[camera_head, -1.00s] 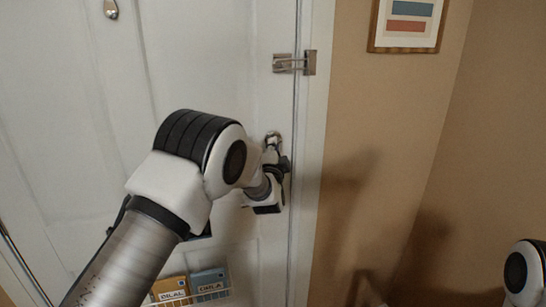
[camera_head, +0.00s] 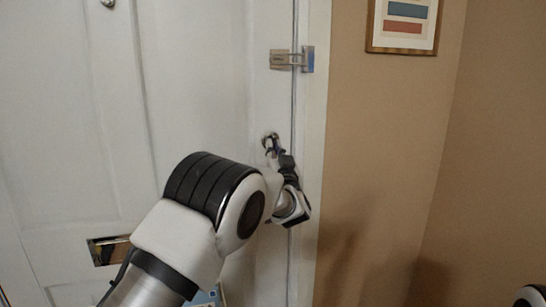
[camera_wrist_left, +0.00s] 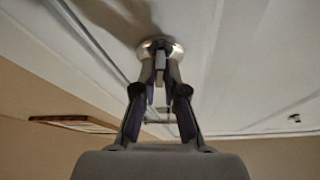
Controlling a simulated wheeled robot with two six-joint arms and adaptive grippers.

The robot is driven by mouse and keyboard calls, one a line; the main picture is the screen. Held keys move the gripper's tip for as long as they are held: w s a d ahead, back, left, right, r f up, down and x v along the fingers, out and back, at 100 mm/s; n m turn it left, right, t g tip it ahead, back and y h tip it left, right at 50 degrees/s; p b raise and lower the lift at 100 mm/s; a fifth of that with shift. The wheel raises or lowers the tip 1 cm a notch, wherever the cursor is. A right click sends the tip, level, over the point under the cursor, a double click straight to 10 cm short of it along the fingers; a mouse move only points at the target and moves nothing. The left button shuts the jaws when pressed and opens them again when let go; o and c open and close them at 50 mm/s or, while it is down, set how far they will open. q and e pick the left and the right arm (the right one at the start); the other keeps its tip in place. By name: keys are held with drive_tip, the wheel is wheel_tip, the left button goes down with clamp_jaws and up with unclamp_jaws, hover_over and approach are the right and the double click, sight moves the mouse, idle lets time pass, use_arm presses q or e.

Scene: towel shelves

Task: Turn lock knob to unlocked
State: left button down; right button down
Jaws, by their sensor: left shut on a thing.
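The lock knob (camera_head: 268,138) is a small metal turn-piece on a round plate near the right edge of the white door (camera_head: 200,100). In the left wrist view the round plate (camera_wrist_left: 158,46) shows ahead, with the turn-piece (camera_wrist_left: 160,66) between my fingers. My left gripper (camera_head: 273,148) is shut on the knob, with its dark fingertips on either side. In the left wrist view my left gripper (camera_wrist_left: 160,80) points straight at the plate. The fingers partly hide the knob, so its exact angle is hard to tell. My right gripper is not in view.
A metal swing-bar latch (camera_head: 292,59) sits above the knob, spanning the door edge and frame. A brass mail slot (camera_head: 110,249) is lower left on the door. A framed picture (camera_head: 404,25) hangs on the tan wall (camera_head: 390,130) to the right.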

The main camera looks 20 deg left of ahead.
use_arm(q)
drive_tip(key=shift+d+r+n+g+y+b, duration=0.1)
drive_tip(key=shift+r+n+g+y+b, duration=0.25)
drive_tip(key=shift+n, duration=0.6)
drive_tip(key=shift+f+n+g+y+b, duration=0.1)
drive_tip(key=shift+n+y+b, duration=0.15)
drive_tip(key=shift+n+y, duration=0.5)
drive_tip(key=shift+n, duration=0.5)
drive_tip(key=c, duration=1.2)
unclamp_jaws()
drive_tip(key=shift+d, duration=0.1)
drive_tip(key=shift+c, duration=0.2)
drive_tip(key=shift+f, duration=0.1)
